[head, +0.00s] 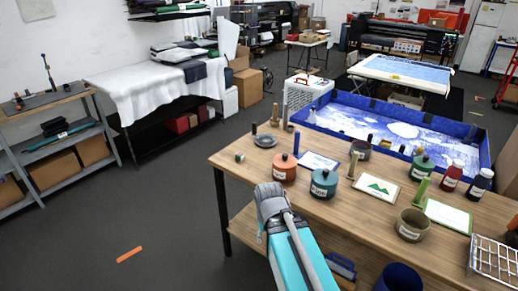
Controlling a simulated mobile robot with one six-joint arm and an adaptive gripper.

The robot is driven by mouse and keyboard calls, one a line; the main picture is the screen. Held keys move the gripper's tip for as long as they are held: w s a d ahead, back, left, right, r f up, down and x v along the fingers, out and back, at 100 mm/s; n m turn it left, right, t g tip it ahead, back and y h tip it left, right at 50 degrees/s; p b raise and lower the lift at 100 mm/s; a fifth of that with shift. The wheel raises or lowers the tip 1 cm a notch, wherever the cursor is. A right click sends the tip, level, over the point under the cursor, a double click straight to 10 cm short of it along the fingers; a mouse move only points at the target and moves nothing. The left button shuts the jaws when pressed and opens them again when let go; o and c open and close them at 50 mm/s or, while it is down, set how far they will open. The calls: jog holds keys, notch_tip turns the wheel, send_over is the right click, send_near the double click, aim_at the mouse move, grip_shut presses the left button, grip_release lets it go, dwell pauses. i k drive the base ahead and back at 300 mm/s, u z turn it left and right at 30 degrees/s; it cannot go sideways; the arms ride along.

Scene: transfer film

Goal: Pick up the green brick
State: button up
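A small green block (240,157), likely the green brick, sits near the left edge of the wooden table (235,170). It is too small to make out in detail. A taller green upright piece (421,191) stands farther right on the same table; I cannot tell what it is. My teal and grey arm reaches up from the bottom of the view over the table's front edge. Its grey end, my gripper (268,194), is in front of the orange pot, to the right of and nearer than the small green block. Its fingers cannot be made out.
An orange pot (284,168), a teal pot (323,184), a dark round dish (265,141) and small upright pieces stand around the block. More pots, bottles and picture cards crowd the right. A blue-walled tray (470,140) lies behind. An orange strip (129,254) lies on open floor, left.

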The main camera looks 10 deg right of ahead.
aim_at(240, 156)
jog(key=z, duration=0.25)
jog(key=i, duration=1.15)
jog(key=z, duration=0.2)
